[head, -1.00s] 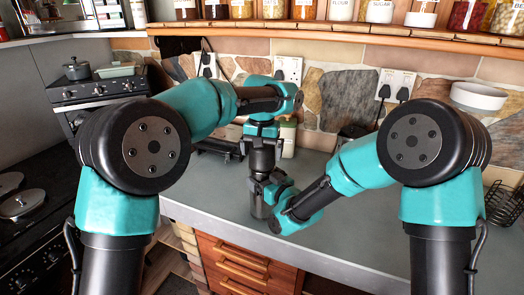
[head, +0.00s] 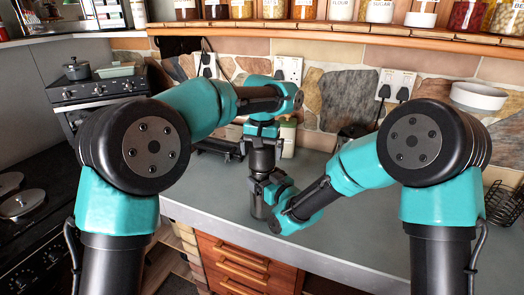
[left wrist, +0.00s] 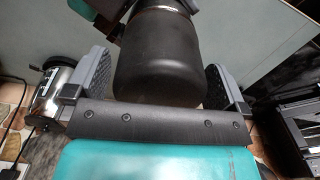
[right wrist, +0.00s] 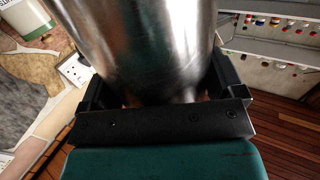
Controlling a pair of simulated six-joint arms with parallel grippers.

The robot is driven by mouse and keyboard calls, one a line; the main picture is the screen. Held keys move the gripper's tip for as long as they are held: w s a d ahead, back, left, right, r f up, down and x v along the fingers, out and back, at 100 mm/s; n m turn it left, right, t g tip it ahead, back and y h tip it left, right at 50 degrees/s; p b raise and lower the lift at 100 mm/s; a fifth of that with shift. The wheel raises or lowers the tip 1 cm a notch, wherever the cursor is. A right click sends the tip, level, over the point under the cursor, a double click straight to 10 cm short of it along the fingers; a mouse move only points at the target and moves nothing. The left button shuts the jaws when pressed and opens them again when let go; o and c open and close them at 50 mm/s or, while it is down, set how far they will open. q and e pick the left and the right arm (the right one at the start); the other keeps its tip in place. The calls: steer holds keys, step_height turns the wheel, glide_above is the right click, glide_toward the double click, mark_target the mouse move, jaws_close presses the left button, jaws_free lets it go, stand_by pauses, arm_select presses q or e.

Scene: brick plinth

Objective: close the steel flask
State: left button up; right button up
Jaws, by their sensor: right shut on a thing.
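The steel flask (head: 259,205) stands upright on the grey counter near its front edge. Its silver body fills the top of the right wrist view (right wrist: 140,45). A black lid (head: 262,161) sits on top of the flask; in the left wrist view the lid (left wrist: 158,70) has a steel rim beyond it. How tightly it sits cannot be told. My left gripper (head: 262,147) is above the flask, pointing down, its open fingers either side of the lid with gaps showing. My right gripper (head: 267,189) is shut on the flask body from the right, hiding part of it.
A pale canister with a green lid (head: 288,137) stands behind the flask at the wall. A dark rack (head: 217,149) is at the back left. A white bowl (head: 478,96) and wire basket (head: 503,203) are far right. The counter right of the flask is mostly clear.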

arm_select(q)
step_height(320, 180, up, 12)
stand_by(0.7)
arm_select(e)
steer(key=o, duration=1.5)
steer(key=shift+c, duration=0.2)
steer(key=shift+s, duration=0.1)
